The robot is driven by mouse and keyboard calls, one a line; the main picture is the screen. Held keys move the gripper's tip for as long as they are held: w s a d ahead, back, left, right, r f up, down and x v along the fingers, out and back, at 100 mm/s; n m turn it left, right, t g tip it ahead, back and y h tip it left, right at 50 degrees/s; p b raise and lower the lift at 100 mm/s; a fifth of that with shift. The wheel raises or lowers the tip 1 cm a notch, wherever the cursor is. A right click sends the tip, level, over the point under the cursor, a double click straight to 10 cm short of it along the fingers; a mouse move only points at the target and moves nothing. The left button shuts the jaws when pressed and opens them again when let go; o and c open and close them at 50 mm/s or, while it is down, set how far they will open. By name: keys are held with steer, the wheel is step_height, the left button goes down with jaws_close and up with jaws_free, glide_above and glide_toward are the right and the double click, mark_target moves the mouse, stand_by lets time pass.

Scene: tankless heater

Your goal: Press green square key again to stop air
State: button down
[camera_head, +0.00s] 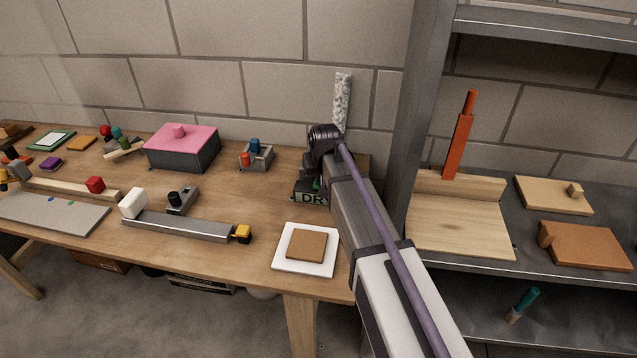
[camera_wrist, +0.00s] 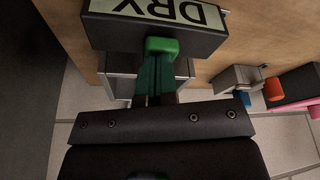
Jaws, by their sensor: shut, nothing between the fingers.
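A dark block with a "DRY" label (camera_head: 311,197) stands at the back of the wooden table, partly hidden by my arm in the head view. In the wrist view the DRY block (camera_wrist: 98,31) lies across the top, with its lettering upside down. The green square key (camera_wrist: 162,47) sticks out at the block's edge. My gripper (camera_wrist: 158,62) is shut and empty, its dark green fingers side by side with their tips right at the key. I cannot tell whether they touch or press it. In the head view my wrist hides the fingers.
A tall speckled strip (camera_head: 341,100) stands behind the block. A pink-topped box (camera_head: 181,148) and a small grey device with red and blue knobs (camera_head: 256,156) are to the left. A white tile with a brown pad (camera_head: 281,262) lies in front. A metal shelf post (camera_head: 418,110) is close right.

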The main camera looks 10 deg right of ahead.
steer(key=shift+f+b, duration=0.4)
steer(key=shift+f, duration=0.1)
steer(key=shift+r, duration=0.1)
step_height(320, 180, up, 6)
steer(key=p, duration=0.6)
steer(key=shift+r, duration=0.15)
steer(key=p+v, duration=1.1)
steer(key=s+d+g, duration=0.1)
steer(key=s+d, duration=0.1)
steer(key=s, duration=0.9)
steer(key=s+d+f+g, duration=0.1)
steer(key=s+d+g, duration=0.1)
steer(key=s, duration=1)
steer(key=shift+d+m, duration=0.15)
steer(key=shift+m, duration=0.15)
